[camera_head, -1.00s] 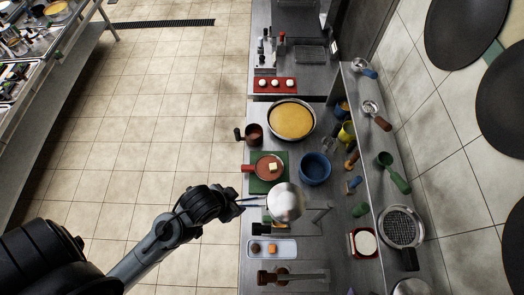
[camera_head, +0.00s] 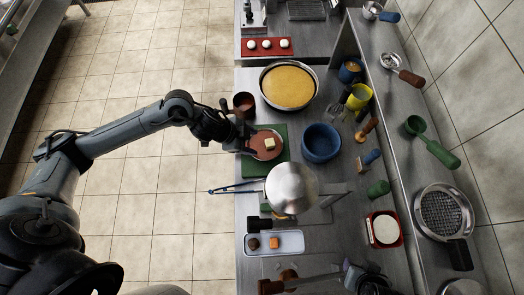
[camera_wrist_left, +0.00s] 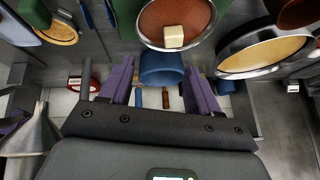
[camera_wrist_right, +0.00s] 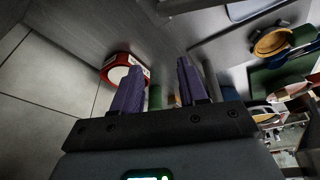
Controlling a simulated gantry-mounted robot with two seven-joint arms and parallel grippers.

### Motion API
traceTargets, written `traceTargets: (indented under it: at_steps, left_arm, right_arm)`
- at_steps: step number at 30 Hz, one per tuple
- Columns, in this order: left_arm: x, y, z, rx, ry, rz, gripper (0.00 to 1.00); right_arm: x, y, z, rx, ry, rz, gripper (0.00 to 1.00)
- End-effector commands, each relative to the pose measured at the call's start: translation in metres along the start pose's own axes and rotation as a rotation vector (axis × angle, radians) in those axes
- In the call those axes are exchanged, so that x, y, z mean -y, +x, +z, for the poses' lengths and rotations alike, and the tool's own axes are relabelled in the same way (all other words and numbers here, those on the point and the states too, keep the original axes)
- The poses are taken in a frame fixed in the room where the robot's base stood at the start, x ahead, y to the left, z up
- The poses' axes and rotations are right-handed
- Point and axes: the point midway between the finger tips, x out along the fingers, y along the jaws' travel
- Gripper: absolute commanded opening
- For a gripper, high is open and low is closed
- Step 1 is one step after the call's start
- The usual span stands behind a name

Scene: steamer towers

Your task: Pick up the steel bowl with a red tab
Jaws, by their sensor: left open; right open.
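I cannot make out with certainty a steel bowl with a red tab. A shallow round dish (camera_head: 268,154) with brown contents and a pale cube lies on a green board; its steel rim shows in the left wrist view (camera_wrist_left: 148,38). A shiny steel dome (camera_head: 292,188) is right of and below it in the head view; no red tab shows on it. My left gripper (camera_head: 247,143) is open, at the left edge of the dish, partly hiding it. Its purple fingers in the left wrist view (camera_wrist_left: 160,70) hold nothing. My right gripper (camera_wrist_right: 158,72) is open and empty.
A blue pot (camera_head: 321,143) stands right of the board. A large steel pan (camera_head: 313,102) with yellow contents is above it. A brown cup (camera_head: 244,102) is near the counter's left edge. A white tray (camera_head: 292,243) lies below. A red-rimmed round item (camera_head: 397,240) is at right.

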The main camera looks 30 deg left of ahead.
Motion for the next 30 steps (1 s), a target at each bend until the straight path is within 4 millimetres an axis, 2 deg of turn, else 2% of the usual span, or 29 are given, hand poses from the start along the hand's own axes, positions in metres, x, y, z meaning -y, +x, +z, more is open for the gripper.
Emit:
traceTargets:
  at_steps: [1, 3, 6, 9, 21, 30]
  left_arm:
    - [0.012, 0.006, 0.028, 0.043, -0.01, 0.02, 0.62]
    - [0.021, 0.001, 0.053, 0.091, -0.042, 0.06, 0.62]
    - [0.029, -0.009, 0.078, 0.144, -0.087, 0.097, 0.62]
    - [0.033, -0.012, 0.091, 0.171, -0.117, 0.118, 0.62]
    - [0.027, 0.03, 0.102, 0.181, -0.13, 0.128, 0.62]
    - [0.022, 0.049, 0.104, 0.18, -0.129, 0.129, 0.62]
  right_arm:
    - [0.001, 0.02, 0.006, -0.001, 0.001, -0.001, 0.43]
    - [0.002, 0.029, 0.008, -0.002, 0.003, -0.002, 0.43]
    - [0.003, 0.037, 0.01, -0.003, 0.004, -0.004, 0.43]
    - [0.003, 0.04, 0.011, -0.004, 0.005, -0.005, 0.43]
    - [0.003, 0.043, 0.011, -0.008, 0.006, -0.005, 0.43]
    - [0.002, 0.043, 0.012, -0.007, 0.0, 0.0, 0.43]
